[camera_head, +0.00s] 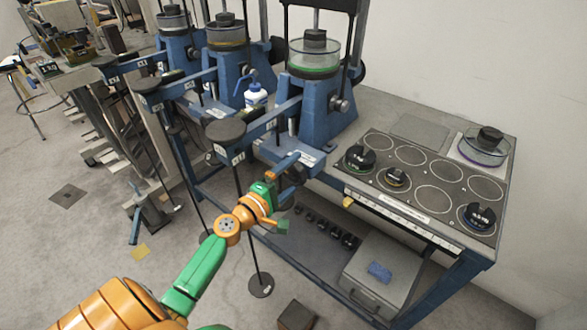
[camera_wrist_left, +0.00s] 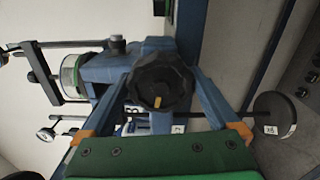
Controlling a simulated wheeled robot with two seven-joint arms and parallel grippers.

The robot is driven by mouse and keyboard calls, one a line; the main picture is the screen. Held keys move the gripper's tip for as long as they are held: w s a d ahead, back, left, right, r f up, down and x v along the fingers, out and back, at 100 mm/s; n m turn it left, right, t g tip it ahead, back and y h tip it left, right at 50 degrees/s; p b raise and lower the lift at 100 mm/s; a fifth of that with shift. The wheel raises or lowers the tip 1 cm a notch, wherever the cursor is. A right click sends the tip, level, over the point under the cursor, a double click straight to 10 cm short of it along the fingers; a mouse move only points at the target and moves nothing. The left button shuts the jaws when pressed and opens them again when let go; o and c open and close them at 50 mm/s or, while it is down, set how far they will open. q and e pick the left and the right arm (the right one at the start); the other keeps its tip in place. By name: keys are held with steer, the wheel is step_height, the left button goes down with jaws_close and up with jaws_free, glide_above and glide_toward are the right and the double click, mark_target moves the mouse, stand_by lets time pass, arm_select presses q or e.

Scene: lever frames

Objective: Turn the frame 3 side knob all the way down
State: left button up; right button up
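The nearest blue lever frame (camera_head: 325,112) stands on the bench, with a clear drum and a dark weight on top. I cannot read a frame number on it for certain. A dark ridged knob with an orange mark (camera_wrist_left: 160,82) fills the middle of the left wrist view. My left gripper (camera_head: 287,167) is at the front of this frame, its blue fingers spread on either side of that knob. Whether the fingers touch the knob cannot be told. In the head view the knob (camera_head: 296,174) is partly hidden by the gripper. My right gripper is not in view.
A lever arm with a round dark weight (camera_head: 225,131) reaches out left of my gripper. A hanging rod ends in a disc (camera_head: 261,285) below. A dark panel with ringed places and several weights (camera_head: 415,182) lies to the right. A white bottle (camera_head: 256,97) stands between frames.

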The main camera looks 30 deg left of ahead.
mark_target(291, 176)
arm_select(q)
steer(key=shift+s+f, duration=0.1)
steer(key=shift+f, duration=0.05)
steer(key=s, duration=0.3)
steer(key=s+b, duration=0.1)
steer(key=s, duration=0.1)
steer(key=shift+a, duration=0.25)
steer(key=shift+s, duration=0.4)
steer(key=shift+w, duration=0.1)
